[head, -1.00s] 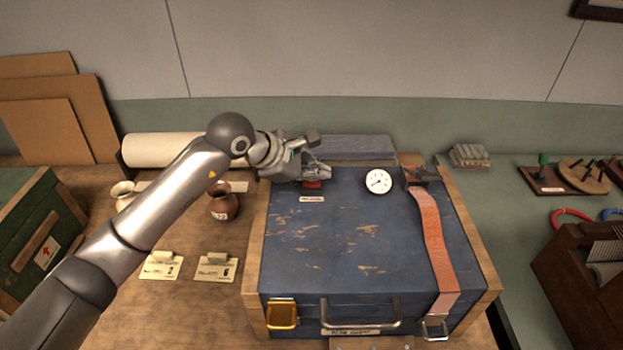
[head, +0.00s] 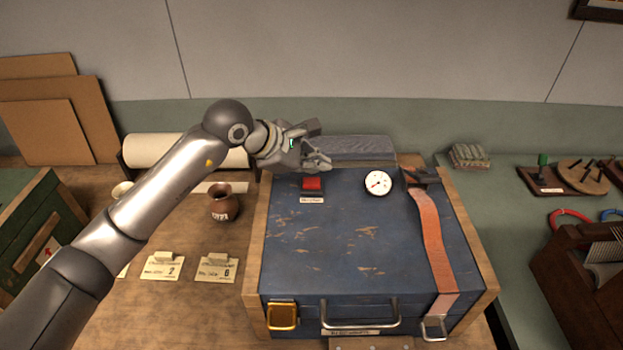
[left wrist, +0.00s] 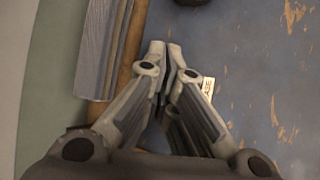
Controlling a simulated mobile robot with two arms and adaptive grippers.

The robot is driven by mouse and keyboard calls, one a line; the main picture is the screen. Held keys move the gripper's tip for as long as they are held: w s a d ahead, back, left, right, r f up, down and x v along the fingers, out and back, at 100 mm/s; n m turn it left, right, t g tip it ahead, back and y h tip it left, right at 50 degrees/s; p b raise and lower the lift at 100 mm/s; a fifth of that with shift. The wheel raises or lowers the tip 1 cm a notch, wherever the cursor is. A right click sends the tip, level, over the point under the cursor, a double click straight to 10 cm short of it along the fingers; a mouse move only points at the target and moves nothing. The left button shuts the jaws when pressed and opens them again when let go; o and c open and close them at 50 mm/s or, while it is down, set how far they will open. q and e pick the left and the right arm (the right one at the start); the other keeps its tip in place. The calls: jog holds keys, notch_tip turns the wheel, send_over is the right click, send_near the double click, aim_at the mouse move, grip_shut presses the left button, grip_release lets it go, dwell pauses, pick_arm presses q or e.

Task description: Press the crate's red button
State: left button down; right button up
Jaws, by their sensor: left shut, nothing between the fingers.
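The blue crate (head: 340,235) with worn paint stands on the wooden table, closed, with a round white gauge (head: 377,182) on its top. The red button (head: 312,184) is at the crate's back left corner, with a small label below it. My left gripper (head: 325,165) is shut and empty, just above and behind the button, apart from it in the head view. In the left wrist view the closed fingertips (left wrist: 166,50) are over the crate's edge, and they hide the button. My right gripper is not in view.
An orange strap (head: 432,240) and a brass latch (head: 282,314) are on the crate. A small brown jug (head: 223,203), a paper roll (head: 160,150) and price cards (head: 216,267) are to the left. A grey block (head: 355,148) lies behind the crate.

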aim_at(314, 183)
pick_arm(q)
jog(key=shift+r+p, duration=0.65)
jog(key=shift+r, duration=1.45)
